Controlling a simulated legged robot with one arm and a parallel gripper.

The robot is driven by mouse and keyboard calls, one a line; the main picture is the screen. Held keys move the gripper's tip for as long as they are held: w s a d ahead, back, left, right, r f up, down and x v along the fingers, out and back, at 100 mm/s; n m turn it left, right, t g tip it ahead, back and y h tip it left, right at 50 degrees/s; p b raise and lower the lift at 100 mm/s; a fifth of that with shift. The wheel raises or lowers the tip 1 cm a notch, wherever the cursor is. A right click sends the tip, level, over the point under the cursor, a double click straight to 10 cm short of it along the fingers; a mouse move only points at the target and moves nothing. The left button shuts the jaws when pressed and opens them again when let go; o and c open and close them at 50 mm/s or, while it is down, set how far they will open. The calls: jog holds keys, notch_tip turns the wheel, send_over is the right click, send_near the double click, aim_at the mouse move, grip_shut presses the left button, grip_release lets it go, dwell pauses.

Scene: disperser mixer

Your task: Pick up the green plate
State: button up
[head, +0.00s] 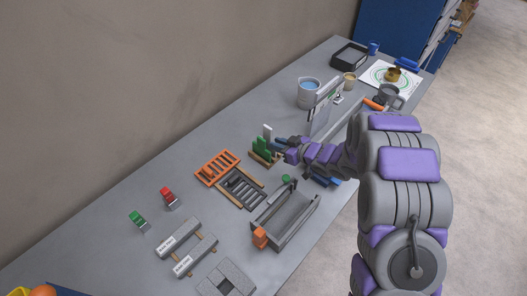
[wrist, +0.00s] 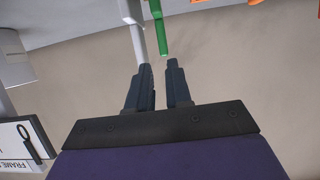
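The green plate (head: 262,144) stands upright in a small wooden rack (head: 264,159) near the middle of the bench. A white plate (head: 267,130) stands beside it. My gripper (head: 279,145) is just to the right of the rack. In the wrist view my gripper (wrist: 158,68) is open, with an empty gap between its dark fingers. The green plate (wrist: 159,30) ends just ahead of this gap, nearer the right finger. The white plate (wrist: 134,28) ends close to the left fingertip. I cannot tell whether it touches.
An orange rack (head: 217,167) and a dark slotted tray (head: 241,187) lie left of the wooden rack. A grey trough (head: 285,217) is in front. An upright panel (head: 320,112) and a bucket (head: 309,93) stand behind my gripper. The bench's left-back strip is clear.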

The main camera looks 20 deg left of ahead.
aim_at(265, 142)
jog(key=x, duration=0.3)
jog(key=b+x, duration=0.1)
jog(key=x, duration=0.1)
jog(key=shift+s+a+f, duration=0.15)
jog(key=shift+s+a, duration=0.1)
jog(key=shift+a, duration=0.2)
jog(key=shift+w+a+f, duration=0.1)
jog(key=shift+w+a, duration=0.1)
jog(key=shift+a, duration=0.1)
jog(key=shift+d, duration=0.5)
jog(key=shift+c, duration=0.6)
grip_shut()
jog(key=shift+a, duration=0.4)
